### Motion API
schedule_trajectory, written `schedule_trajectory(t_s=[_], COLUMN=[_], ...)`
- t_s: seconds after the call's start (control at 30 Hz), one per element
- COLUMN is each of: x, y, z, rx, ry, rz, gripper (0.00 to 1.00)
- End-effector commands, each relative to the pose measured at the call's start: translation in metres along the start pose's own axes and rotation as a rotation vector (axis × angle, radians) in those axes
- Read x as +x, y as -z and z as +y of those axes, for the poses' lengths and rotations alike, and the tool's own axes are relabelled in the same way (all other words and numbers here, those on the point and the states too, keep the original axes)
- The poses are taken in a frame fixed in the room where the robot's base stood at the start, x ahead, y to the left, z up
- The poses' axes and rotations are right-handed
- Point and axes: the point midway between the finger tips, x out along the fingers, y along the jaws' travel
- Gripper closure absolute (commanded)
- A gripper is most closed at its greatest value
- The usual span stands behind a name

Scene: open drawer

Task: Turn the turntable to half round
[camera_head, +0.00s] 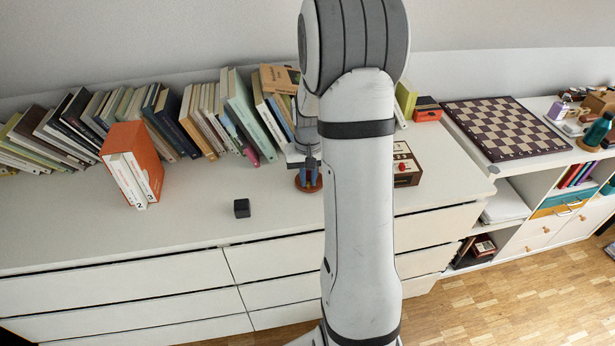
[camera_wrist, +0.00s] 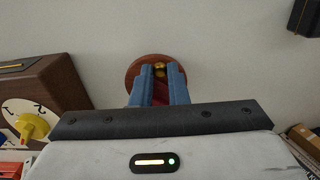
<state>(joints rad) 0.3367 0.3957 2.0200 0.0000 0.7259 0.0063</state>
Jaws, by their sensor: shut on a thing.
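In the head view, the turntable (camera_head: 301,186) lies on the white dresser top, partly hidden behind my arm. My gripper (camera_wrist: 158,74) has blue fingers, one on each side of the knob, and is shut on it. In the head view, my gripper (camera_head: 309,176) points down onto the disc. The fingers hide the near part of the disc in the wrist view. I cannot make out any mark showing how far it is turned.
A brown box with a dial (camera_head: 405,168) stands close to the turntable; its yellow pointer (camera_wrist: 32,126) shows in the wrist view. A black cube (camera_head: 241,208) and an orange book case (camera_head: 140,150) stand left. Books (camera_head: 205,118) line the wall. The front left top is mostly clear.

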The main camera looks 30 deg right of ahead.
Motion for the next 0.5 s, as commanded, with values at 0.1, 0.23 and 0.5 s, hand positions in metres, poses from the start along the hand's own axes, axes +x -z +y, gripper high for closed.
schedule_trajectory(t_s=[0.1, 0.23, 0.5], x=[-0.0002, -0.0002, -0.0002], y=[-0.0003, -0.0007, -0.001], z=[0.0022, 0.0043, 0.0085], rx=[-0.057, -0.121, -0.256], ry=[0.0, 0.0, 0.0], rz=[0.001, 0.001, 0.0], gripper=[1.0, 1.0, 1.0])
